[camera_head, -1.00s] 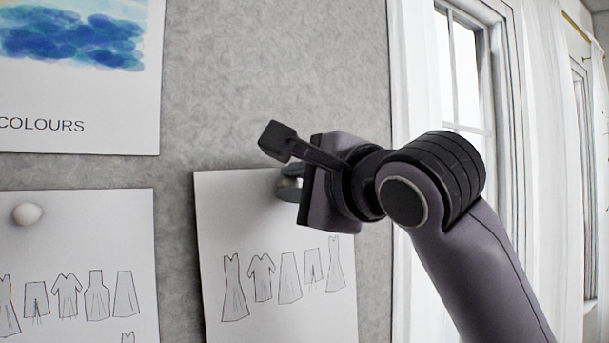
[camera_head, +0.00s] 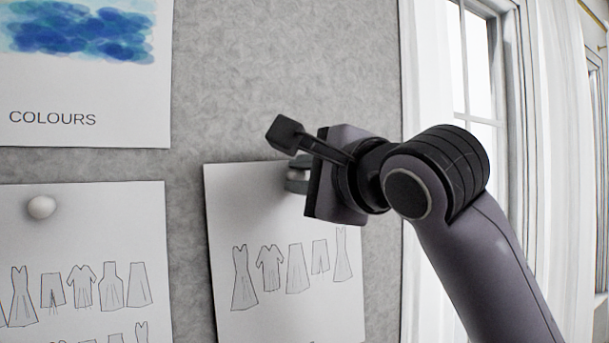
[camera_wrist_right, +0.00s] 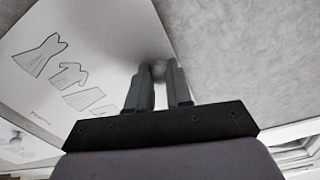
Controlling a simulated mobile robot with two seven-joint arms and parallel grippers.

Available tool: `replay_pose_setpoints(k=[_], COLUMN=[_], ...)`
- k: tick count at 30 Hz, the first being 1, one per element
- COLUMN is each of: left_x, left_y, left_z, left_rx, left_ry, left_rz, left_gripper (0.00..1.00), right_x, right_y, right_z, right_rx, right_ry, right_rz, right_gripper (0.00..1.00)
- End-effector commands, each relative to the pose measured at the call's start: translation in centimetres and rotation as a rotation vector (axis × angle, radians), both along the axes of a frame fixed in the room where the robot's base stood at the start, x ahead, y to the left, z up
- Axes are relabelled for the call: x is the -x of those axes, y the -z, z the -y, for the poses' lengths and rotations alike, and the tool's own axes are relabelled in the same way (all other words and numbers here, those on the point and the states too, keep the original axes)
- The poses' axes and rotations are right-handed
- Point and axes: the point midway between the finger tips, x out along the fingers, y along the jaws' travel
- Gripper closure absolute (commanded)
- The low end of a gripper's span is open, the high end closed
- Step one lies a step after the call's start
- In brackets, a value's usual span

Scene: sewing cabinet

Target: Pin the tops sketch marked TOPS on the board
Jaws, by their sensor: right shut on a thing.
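A white sketch sheet (camera_head: 260,215) with a row of drawn garments lies against the grey board, slightly tilted. No TOPS marking can be read on it in the head view; small print in the right wrist view is too blurred to read. My right gripper (camera_head: 297,174) is at the sheet's upper edge, its fingers pointing toward the board. In the right wrist view its fingers (camera_wrist_right: 158,82) are shut on a small pale round pin (camera_wrist_right: 158,69) at the edge of the sheet. The pin's tip is hidden. My left gripper is not in view.
The grey board (camera_head: 285,75) also bears a COLOURS sheet (camera_head: 85,95) at the upper left. Another garment sheet (camera_head: 90,230) hangs below it with a white round pin (camera_head: 41,207). A curtain and window (camera_head: 478,65) are at the right.

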Motion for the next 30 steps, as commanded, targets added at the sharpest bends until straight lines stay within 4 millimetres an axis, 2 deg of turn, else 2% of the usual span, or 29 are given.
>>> replay_pose_setpoints(k=[14, 15, 17, 27, 30], left_x=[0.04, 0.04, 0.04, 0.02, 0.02], left_y=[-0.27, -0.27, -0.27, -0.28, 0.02], left_z=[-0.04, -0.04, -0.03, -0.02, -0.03], left_rx=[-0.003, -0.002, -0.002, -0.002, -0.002], left_ry=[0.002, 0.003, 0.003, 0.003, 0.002], left_rz=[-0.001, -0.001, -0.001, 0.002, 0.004], left_gripper=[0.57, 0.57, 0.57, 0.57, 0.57], right_x=[-0.41, -0.41, -0.4, -0.39, 0.35], right_y=[-0.01, -0.01, -0.02, -0.01, 0.04], right_z=[-0.25, -0.25, -0.24, -0.23, 0.17], right_rx=[0.0, 0.0, 0.0, 0.0, -0.001], right_ry=[0.0, 0.0, 0.0, 0.0, -0.001], right_rz=[0.0, 0.0, 0.0, 0.0, 0.001], right_gripper=[1.0, 0.7, 0.51, 0.5, 0.5])
